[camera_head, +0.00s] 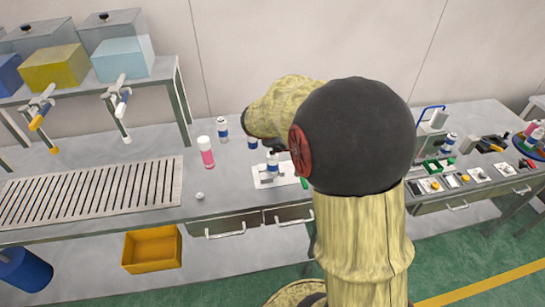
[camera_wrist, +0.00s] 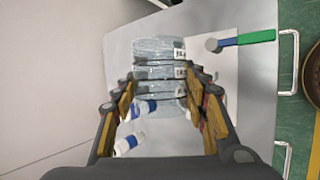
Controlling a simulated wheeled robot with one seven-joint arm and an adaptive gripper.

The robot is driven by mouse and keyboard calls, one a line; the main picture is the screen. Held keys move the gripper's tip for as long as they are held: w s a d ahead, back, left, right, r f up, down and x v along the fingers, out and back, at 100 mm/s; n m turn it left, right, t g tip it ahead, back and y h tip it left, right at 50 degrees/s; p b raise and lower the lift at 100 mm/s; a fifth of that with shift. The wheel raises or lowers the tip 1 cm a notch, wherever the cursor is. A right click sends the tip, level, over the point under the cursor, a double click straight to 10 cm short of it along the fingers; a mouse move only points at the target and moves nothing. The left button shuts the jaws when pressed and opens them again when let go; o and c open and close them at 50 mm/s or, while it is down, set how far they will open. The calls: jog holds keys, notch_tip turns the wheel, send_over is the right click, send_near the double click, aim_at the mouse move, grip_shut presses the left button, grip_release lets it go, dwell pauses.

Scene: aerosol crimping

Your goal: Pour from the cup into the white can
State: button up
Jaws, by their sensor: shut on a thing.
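My gripper (camera_wrist: 160,88) is shut on a clear, see-through cup (camera_wrist: 158,70) with dark bands and small printed marks on its side. In the wrist view the cup lies between the two fingers. In the head view my arm hides most of the gripper, and I cannot make out the cup there. A white can with blue (camera_head: 272,165) stands on a white plate (camera_head: 266,183) on the bench, just below my wrist. Two white-and-blue cans (camera_wrist: 143,107) (camera_wrist: 128,144) show beside the left finger in the wrist view. I cannot tell whether liquid is in the cup.
A pink-and-white bottle (camera_head: 206,152) and another white-and-blue can (camera_head: 222,127) stand left of the plate. A slotted metal grate (camera_head: 95,190) covers the left bench. A green-and-blue-handled tool (camera_wrist: 247,39) lies near the bench edge. Small trays and parts (camera_head: 455,180) fill the right side.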

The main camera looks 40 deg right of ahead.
jog(key=shift+s+d+r+p, duration=0.1)
jog(key=shift+p, duration=0.85)
jog(key=shift+y+p, duration=0.35)
jog(key=shift+y, duration=0.05)
jog(key=y+p, duration=0.1)
jog(key=p, duration=0.2)
jog(key=shift+s+d+m+t+p, duration=0.1)
jog(key=shift+d+m+t+p, duration=0.1)
jog(key=shift+m+t+p, duration=0.2)
jog(key=p, duration=0.3)
jog(key=shift+t+y, duration=0.3)
jog(key=shift+y, duration=0.1)
jog(key=shift+f, duration=0.25)
jog(key=p, duration=0.3)
jog(key=y+p, duration=0.1)
jog(key=p, duration=0.2)
jog(key=shift+s+d+r+m+t+p, duration=0.1)
jog(key=shift+d+r+m+t+p, duration=0.05)
jog(key=shift+m+t+p, duration=0.2)
jog(key=t+y+p, duration=0.1)
jog(key=p, duration=0.7)
jog(key=shift+d+m+y+p, duration=0.15)
jog(key=shift+m+y+p, duration=0.1)
jog(key=shift+y+p, duration=0.1)
jog(key=shift+f, duration=0.25)
